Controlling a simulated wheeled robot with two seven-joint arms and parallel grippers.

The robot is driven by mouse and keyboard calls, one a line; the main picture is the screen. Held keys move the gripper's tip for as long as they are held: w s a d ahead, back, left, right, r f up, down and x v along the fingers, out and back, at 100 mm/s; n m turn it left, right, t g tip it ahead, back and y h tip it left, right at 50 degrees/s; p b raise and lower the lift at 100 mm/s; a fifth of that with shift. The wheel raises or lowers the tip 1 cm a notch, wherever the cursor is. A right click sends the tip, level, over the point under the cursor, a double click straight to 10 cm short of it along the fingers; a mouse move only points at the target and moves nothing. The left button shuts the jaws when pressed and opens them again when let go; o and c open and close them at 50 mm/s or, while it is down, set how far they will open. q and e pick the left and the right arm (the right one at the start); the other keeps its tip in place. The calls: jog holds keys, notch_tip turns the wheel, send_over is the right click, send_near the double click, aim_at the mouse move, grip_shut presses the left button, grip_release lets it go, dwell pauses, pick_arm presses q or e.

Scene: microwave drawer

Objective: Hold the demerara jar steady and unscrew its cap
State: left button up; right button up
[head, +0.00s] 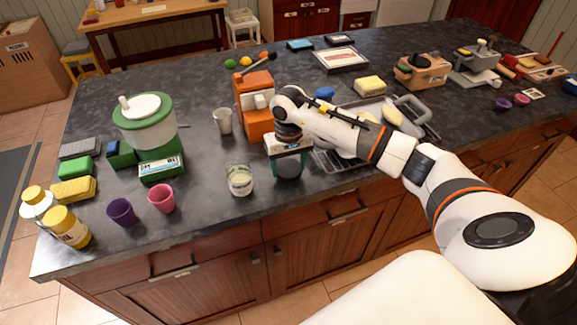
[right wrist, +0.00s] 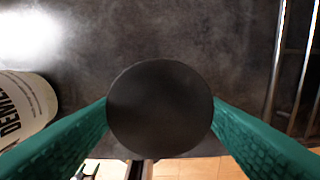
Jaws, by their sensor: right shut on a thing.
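My right gripper (head: 289,172) points down over the front part of the counter, its teal fingers shut on a dark round thing. In the right wrist view this dark disc (right wrist: 160,109) fills the space between the fingers; it looks like a cap. Whether a jar is under it is hidden. A glass-like jar (head: 240,181) with pale contents or label stands upright just left of the gripper. My left gripper is not in view.
A grey cup (head: 223,121) and an orange machine (head: 256,103) stand behind the gripper. A metal rack (head: 333,165) lies close on its right. Purple (head: 121,211) and pink (head: 161,198) cups stand at left. The counter's front edge is close.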

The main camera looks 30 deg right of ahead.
jog(key=shift+f, duration=0.95)
jog(key=shift+f, duration=0.1)
jog(key=shift+f, duration=0.1)
jog(key=o, duration=1.1)
